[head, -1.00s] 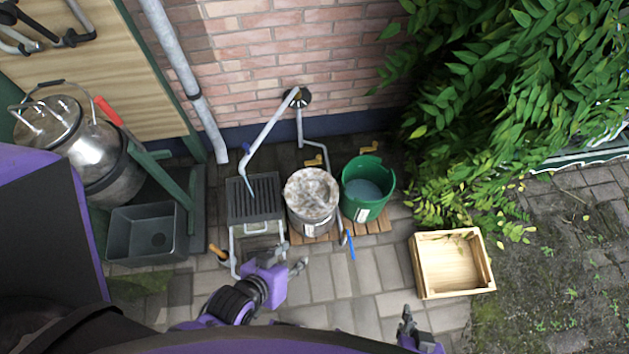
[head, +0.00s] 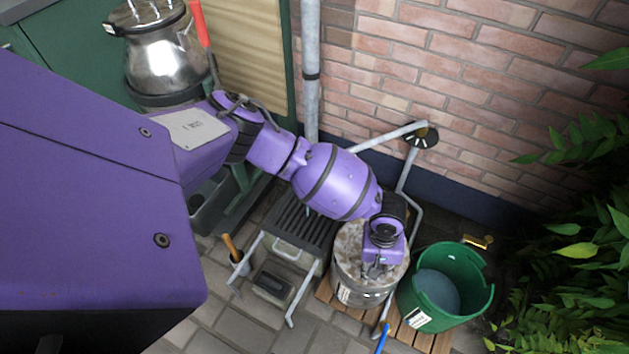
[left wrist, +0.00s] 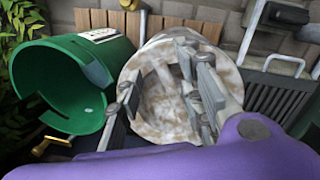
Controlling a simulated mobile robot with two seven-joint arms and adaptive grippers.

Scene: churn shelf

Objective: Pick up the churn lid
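A shiny steel churn (head: 160,65) stands at the upper left of the head view. A lid with handles (head: 135,14) sits on top of it, cut by the picture's top edge. My left gripper (head: 378,268) is away from that churn, over a grey bin with a mottled white-brown round top (head: 350,245). In the left wrist view my left gripper (left wrist: 166,95) has its fingers spread apart in front of the mottled top (left wrist: 160,122), with nothing seen between them. Whether the fingers touch it is unclear. My right gripper is not in view.
A green bucket (head: 472,280) stands beside the mottled bin on a wooden pallet (head: 409,338). A slatted grey rack (head: 290,222) stands left of the bin. A pipe and brick wall (head: 470,90) close off the back; leafy branches (head: 600,240) hang at right.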

